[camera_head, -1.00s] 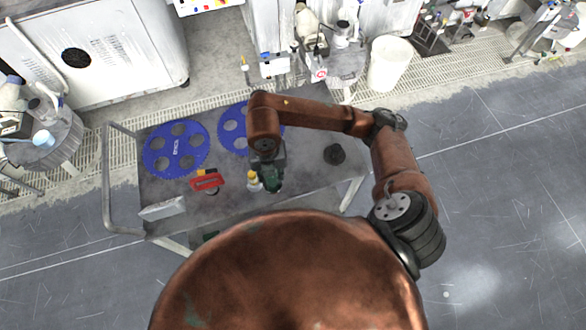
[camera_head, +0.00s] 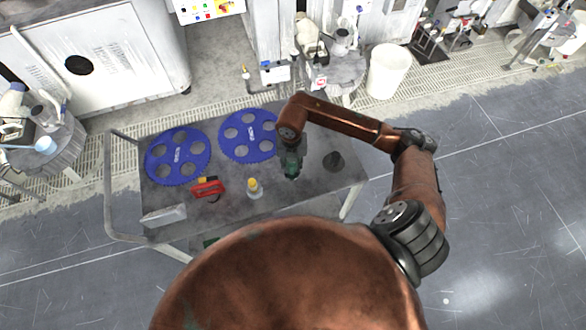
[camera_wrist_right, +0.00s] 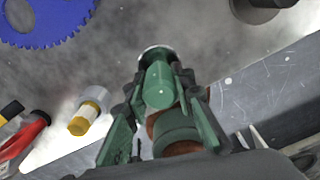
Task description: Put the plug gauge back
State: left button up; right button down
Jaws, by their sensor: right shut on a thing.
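My right gripper (camera_head: 291,172) is shut on a green cylindrical piece, seemingly the plug gauge. In the right wrist view the gripper (camera_wrist_right: 165,92) has its green fingers on both sides of the plug gauge (camera_wrist_right: 159,84), which has a pale rim at its far end. The fingers hide part of it. In the head view the gripper hangs over the cart, between a yellow-capped bottle (camera_head: 254,189) and a dark round piece (camera_head: 333,161). Whether the gauge touches the cart top, I cannot tell. My left gripper is not in view.
The grey cart (camera_head: 225,208) also carries two blue toothed discs (camera_head: 178,155), a red-handled tool (camera_head: 207,188) and a pale box (camera_head: 164,215). The bottle (camera_wrist_right: 89,112) and dark round piece (camera_wrist_right: 262,8) also show in the right wrist view. The cart's front right is bare.

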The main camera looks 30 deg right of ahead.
aim_at(293, 170)
jog(key=shift+w+d+f, duration=0.2)
jog(key=shift+d+f, duration=0.1)
jog(key=shift+f, duration=0.1)
jog(key=shift+f+p, duration=0.35)
jog(key=shift+f, duration=1.2)
jog(key=shift+f, duration=0.15)
jog(key=c, duration=1.6)
grip_release()
notch_tip(293, 170, up, 12)
jog(key=shift+r+b, duration=0.15)
jog(key=shift+b, duration=0.4)
